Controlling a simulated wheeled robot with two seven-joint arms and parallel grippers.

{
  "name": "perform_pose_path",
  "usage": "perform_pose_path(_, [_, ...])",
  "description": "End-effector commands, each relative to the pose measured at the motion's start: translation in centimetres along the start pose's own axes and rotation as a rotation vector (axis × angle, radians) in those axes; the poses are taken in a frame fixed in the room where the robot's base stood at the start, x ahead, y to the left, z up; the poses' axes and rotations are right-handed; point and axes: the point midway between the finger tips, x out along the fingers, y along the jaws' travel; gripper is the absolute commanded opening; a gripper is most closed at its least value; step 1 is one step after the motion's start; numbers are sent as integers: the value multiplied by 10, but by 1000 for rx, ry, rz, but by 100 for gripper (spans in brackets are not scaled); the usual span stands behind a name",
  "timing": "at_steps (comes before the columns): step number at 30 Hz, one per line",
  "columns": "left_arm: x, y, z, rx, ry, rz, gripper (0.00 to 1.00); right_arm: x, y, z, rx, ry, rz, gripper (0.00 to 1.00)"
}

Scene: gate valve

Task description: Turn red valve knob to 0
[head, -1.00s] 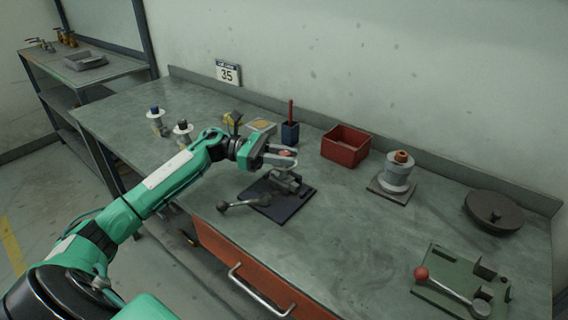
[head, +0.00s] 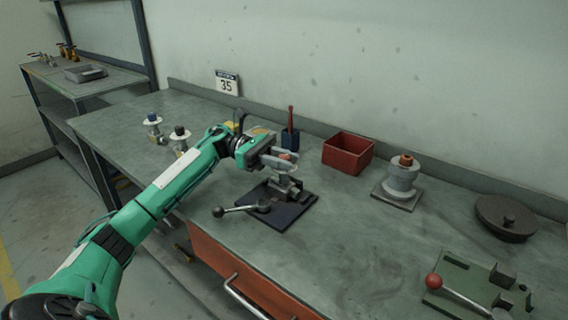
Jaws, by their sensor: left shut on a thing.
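The gate valve (head: 284,188) is a grey metal body standing on a dark square plate (head: 290,215) on the bench. Its red knob (head: 285,156) shows only in part, at the top between the fingers. My left gripper (head: 284,160) comes in from the left and is shut on the red knob. The fingers hide much of the knob, and I cannot read any mark or number on it. My right gripper is not in view.
A lever with a dark ball (head: 218,211) lies over the plate's left side. The bench middle right is clear.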

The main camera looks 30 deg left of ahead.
Motion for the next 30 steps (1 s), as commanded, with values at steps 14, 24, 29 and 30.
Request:
perform_pose_path(14, [0, 0, 0, 0, 0, -9, 3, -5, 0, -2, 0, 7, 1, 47])
perform_pose_path(24, [0, 0, 0, 0, 0, -9, 46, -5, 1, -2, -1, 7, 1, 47])
perform_pose_path(29, [-1, 0, 0, 0, 0, -9, 46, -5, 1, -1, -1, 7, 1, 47])
perform_pose_path(30, [-3, 0, 0, 0, 0, -8, 46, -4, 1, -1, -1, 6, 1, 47])
